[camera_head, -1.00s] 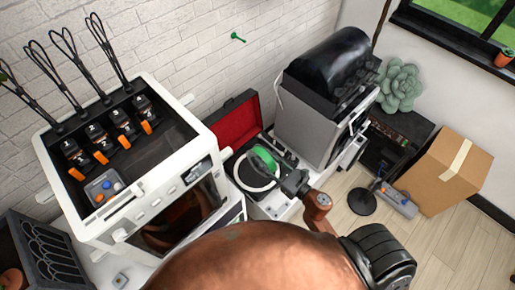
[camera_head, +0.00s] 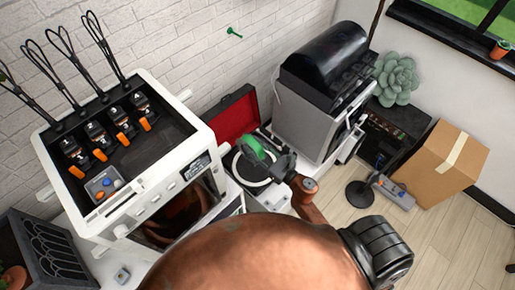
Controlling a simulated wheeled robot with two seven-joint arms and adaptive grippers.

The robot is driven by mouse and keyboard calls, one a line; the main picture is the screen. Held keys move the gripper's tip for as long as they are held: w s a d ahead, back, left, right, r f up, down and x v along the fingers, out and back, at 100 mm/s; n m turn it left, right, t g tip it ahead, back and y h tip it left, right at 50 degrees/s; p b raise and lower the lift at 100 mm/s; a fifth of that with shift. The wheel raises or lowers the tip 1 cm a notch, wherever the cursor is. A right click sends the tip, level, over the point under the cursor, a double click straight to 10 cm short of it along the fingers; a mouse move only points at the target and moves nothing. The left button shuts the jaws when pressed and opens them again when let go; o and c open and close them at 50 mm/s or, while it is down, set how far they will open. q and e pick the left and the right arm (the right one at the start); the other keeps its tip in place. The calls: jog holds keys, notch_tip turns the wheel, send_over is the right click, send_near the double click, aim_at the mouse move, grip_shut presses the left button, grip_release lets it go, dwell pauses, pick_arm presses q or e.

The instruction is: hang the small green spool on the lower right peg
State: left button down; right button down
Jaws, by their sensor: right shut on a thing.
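The small green spool (camera_head: 252,149) is in my right gripper (camera_head: 268,157), in the middle of the head view. The gripper is shut on it and holds it up in front of a white ring on a dark surface. The gripper hides part of the spool. A small green peg (camera_head: 234,32) sticks out of the white brick wall, well above the spool in the picture. I see no other peg clearly. My left gripper is not in view.
A white printer (camera_head: 150,205) with several black cable-like loops on top stands at left. An open case with a red lid (camera_head: 235,118) lies behind the spool. A grey machine with a black hood (camera_head: 325,65) stands at right. The wall around the peg is clear.

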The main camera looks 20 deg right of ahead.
aim_at(227, 147)
jog(key=shift+x, duration=1.2)
jog(key=shift+f+p+x, duration=0.1)
jog(key=shift+p+x, duration=0.1)
jog(key=shift+x, duration=1.2)
jog(key=shift+f+p+x, duration=0.15)
jog(key=shift+x, duration=1.3)
jog(key=shift+s+a, duration=0.4)
jog(key=shift+a, duration=0.75)
jog(key=shift+s+a, duration=0.4)
jog(key=shift+a, duration=0.75)
jog(key=shift+s+a, duration=0.4)
jog(key=shift+a, duration=0.75)
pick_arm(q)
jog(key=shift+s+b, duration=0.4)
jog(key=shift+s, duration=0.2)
pick_arm(e)
jog(key=shift+a+f, duration=0.1)
jog(key=shift+f, duration=0.15)
jog(key=c, duration=1.3)
grip_release()
